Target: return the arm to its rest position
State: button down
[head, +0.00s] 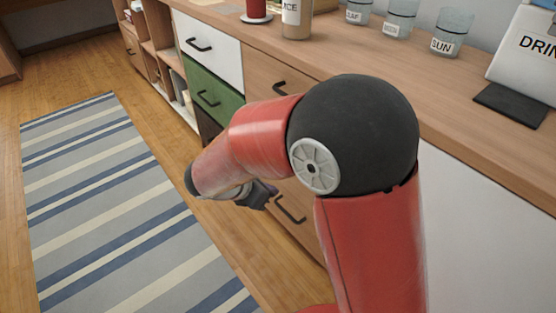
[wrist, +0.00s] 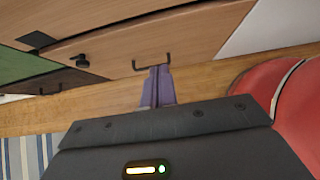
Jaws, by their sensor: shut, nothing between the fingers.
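My arm is red with a black joint and is bent in the middle of the head view, its forearm reaching left and down in front of the cabinet. My gripper (head: 262,194) shows only in part at the forearm's far end, low by the drawers. In the wrist view my gripper's fingers (wrist: 158,86) are together with nothing between them. Their tips appear close to a dark drawer handle (wrist: 152,62); I cannot tell whether they touch it.
A wooden cabinet (head: 262,72) with a white drawer (head: 212,52) and a green drawer (head: 212,88) runs along the right. Its counter (head: 350,55) holds labelled glass jars (head: 452,32), a bottle (head: 297,18) and a sign (head: 525,50). A striped rug (head: 110,200) lies on open floor at left.

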jog(key=shift+r, duration=0.1)
jog(key=s+d+r+m+y, duration=0.3)
jog(key=s+d+r+m, duration=0.4)
jog(key=m, duration=0.6)
jog(key=s+d+r+m+y+p, duration=0.1)
jog(key=s+d+r+m+y, duration=0.2)
jog(key=s+d+r+m, duration=0.4)
jog(key=s+d+m, duration=0.3)
jog(key=d+m, duration=0.1)
jog(key=m, duration=0.2)
jog(key=shift+r+y, duration=0.35)
jog(key=shift+y, duration=0.05)
jog(key=c, duration=2.2)
grip_release()
